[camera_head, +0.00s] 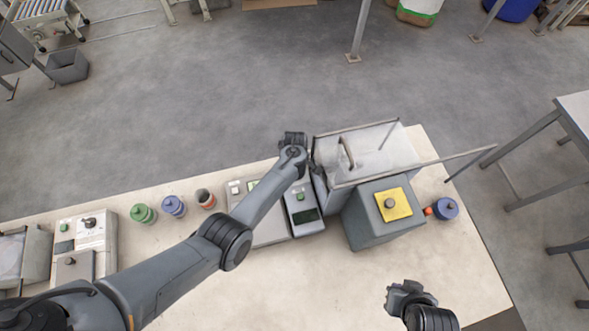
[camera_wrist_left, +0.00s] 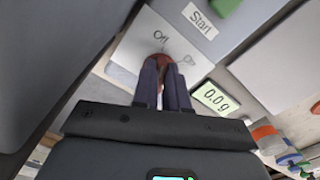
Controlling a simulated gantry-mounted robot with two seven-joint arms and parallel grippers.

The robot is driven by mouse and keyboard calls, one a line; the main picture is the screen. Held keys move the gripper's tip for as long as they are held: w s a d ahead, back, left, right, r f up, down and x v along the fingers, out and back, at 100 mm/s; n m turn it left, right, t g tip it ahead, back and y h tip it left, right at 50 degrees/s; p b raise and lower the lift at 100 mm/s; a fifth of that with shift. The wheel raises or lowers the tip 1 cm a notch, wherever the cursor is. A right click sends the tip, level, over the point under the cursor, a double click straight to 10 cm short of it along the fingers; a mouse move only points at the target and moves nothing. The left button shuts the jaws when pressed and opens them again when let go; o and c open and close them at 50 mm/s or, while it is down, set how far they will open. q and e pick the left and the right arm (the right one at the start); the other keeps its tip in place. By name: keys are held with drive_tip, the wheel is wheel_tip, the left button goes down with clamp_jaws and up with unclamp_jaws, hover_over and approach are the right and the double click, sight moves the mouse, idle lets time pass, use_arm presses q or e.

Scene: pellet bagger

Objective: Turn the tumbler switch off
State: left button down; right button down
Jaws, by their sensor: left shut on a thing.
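The tumbler switch (camera_wrist_left: 162,59) shows as a small reddish-brown piece in the left wrist view, on a pale plate just below the word "Off". My left gripper (camera_wrist_left: 165,68) has its two dark fingers close together on it, and they hide most of it. In the head view, my left gripper (camera_head: 293,141) is at the far side of the bench, left of the metal hopper, and the switch is hidden there. My right gripper (camera_head: 405,291) is over the near right part of the bench, away from the machine; its fingers are too unclear to judge.
A "Start" label (camera_wrist_left: 199,20) and a display reading 0.0 g (camera_wrist_left: 214,98) are near the switch. The hopper (camera_head: 370,150) and a grey box with a yellow plate (camera_head: 395,204) stand to the right. Coloured spools (camera_head: 173,206) stand left. The near bench is clear.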

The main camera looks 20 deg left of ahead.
idle(0.6)
use_arm(q)
drive_tip(key=c, duration=1.2)
unclamp_jaws()
drive_tip(key=shift+o, duration=0.2)
